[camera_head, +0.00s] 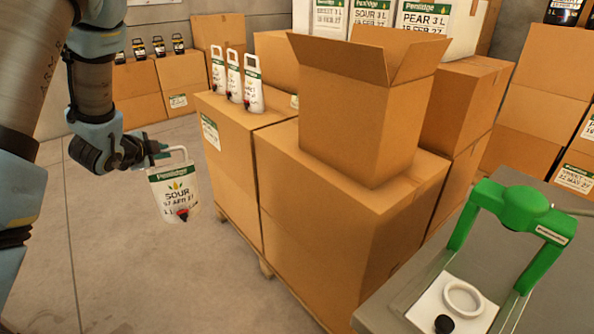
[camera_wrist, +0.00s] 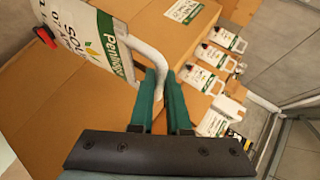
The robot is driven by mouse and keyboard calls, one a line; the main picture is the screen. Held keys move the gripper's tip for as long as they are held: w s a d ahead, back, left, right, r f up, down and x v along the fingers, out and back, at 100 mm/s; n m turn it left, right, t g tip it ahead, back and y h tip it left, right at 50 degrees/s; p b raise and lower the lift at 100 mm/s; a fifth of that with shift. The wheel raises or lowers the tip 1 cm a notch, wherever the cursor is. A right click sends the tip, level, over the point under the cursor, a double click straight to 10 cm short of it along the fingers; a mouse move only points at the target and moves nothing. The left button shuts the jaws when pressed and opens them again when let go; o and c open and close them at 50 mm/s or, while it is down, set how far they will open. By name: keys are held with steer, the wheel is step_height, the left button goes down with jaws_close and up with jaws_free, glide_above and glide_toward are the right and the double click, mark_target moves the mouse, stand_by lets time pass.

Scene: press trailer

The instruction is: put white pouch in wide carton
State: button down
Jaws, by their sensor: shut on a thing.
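A white pouch (camera_head: 175,192) with a green Pennridge label, the word SOUR and a red tap hangs from my gripper (camera_head: 158,153) at the left, in front of the stacked cartons and clear of the floor. My gripper is shut on its white handle. In the wrist view the pouch (camera_wrist: 85,40) is at the upper left and its handle (camera_wrist: 150,58) runs between the green fingers (camera_wrist: 158,85). An open carton (camera_head: 350,115) with raised flaps stands on a large closed carton (camera_head: 330,215), to the right of my gripper. Its inside is hidden.
Several white pouches (camera_head: 233,77) stand on a closed carton (camera_head: 238,150) left of the open carton. A green press (camera_head: 520,210) stands on a grey table at the lower right. Floor (camera_head: 140,280) below my gripper is clear. More cartons stand behind.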

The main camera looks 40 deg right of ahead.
steer(key=s+d+r+m+g+h+b, duration=0.2)
steer(key=s+d+r+m+g+b, duration=0.3)
steer(key=s+r, duration=0.4)
steer(key=s+d+r+m+g+h+b, duration=0.2)
steer(key=s+d+r+m+g, duration=0.4)
steer(key=r, duration=0.6)
steer(key=s+d+n+t+p, duration=0.15)
steer(key=d+p, duration=0.35)
steer(key=d, duration=1.6)
step_height(320, 180, down, 7)
steer(key=shift+s, duration=0.45)
steer(key=shift+f, duration=0.2)
steer(key=c, duration=0.9)
jaws_free()
steer(key=shift+a+f, duration=0.1)
steer(key=shift+f, duration=0.05)
